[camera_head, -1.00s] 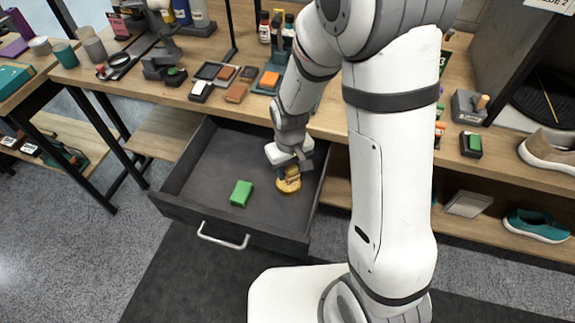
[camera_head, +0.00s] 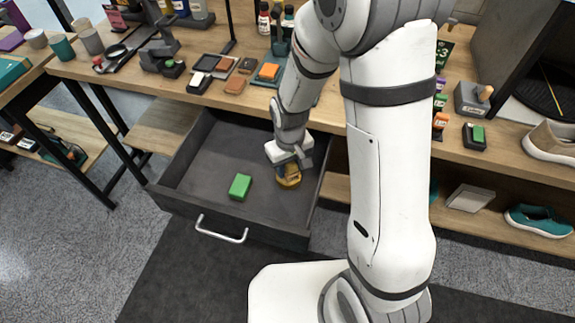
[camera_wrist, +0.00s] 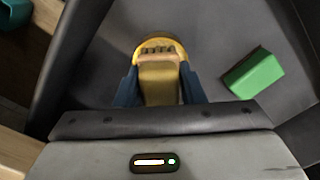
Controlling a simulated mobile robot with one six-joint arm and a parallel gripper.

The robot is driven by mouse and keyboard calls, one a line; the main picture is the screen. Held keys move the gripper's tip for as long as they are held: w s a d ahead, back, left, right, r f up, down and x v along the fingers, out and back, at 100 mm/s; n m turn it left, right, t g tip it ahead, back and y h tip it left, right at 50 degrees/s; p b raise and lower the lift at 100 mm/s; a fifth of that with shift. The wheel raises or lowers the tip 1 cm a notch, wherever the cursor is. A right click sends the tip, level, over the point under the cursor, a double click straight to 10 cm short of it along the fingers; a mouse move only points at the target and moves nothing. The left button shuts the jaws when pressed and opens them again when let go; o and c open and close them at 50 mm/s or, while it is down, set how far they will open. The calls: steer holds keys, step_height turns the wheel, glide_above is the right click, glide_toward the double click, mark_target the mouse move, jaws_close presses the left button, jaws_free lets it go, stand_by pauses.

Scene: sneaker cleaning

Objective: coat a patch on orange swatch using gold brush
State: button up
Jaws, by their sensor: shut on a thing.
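The gold brush (camera_head: 289,179) is in the open drawer (camera_head: 213,213), towards its right side. My gripper (camera_head: 287,166) is shut on it from above. In the wrist view the gold brush (camera_wrist: 159,75) sits between the two blue fingers of my gripper (camera_wrist: 158,88). I cannot tell whether the brush still touches the drawer floor. An orange swatch (camera_head: 268,72) lies on a dark teal base on the tabletop, behind the drawer and left of my arm.
A green block (camera_head: 240,187) lies in the drawer left of the brush; it also shows in the wrist view (camera_wrist: 254,73). Several dark and brown pads (camera_head: 235,85) lie on the tabletop near the swatch. Bottles (camera_head: 264,20) stand behind. The drawer walls surround my gripper.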

steer(key=shift+f+b, duration=0.5)
steer(key=shift+f, duration=0.1)
stand_by(1.3)
steer(key=shift+r+p, duration=2.6)
steer(key=shift+r, duration=0.95)
